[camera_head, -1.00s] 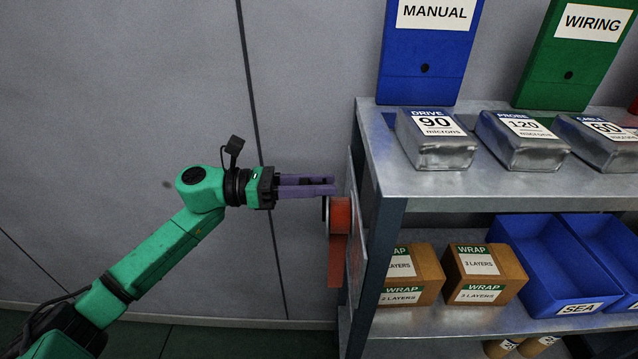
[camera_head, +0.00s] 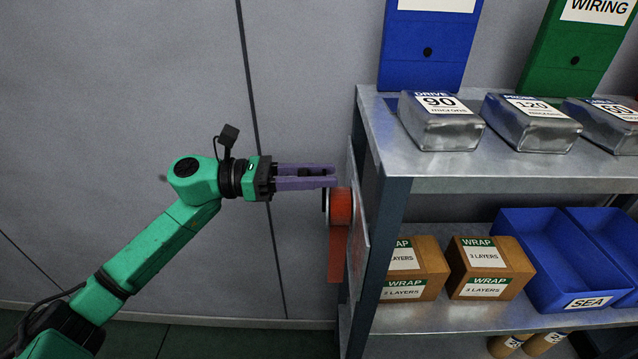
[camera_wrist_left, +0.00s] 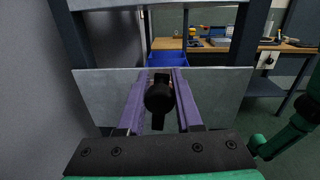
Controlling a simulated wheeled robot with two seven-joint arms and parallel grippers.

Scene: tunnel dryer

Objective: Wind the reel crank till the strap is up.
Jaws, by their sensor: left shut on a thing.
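The reel (camera_head: 341,206) is a red-orange roll with a pale rim, on the side of the shelf. Its red strap (camera_head: 337,254) hangs straight down below it. My left gripper (camera_head: 334,176) reaches in from the left, its purple fingers level just above the reel's top. In the left wrist view the fingers close around the black crank knob (camera_wrist_left: 160,97), whose dark arm shows above and below it. The grey mounting plate (camera_wrist_left: 220,92) is behind the knob. The reel and strap are hidden in that view. My right gripper is not in view.
The metal shelf (camera_head: 500,184) stands right of the reel, with metal-looking blocks, blue bins (camera_head: 545,262) and wrap boxes (camera_head: 489,267). A grey wall is behind my arm, and the space left of the reel is free. A workbench (camera_wrist_left: 285,47) shows in the wrist view.

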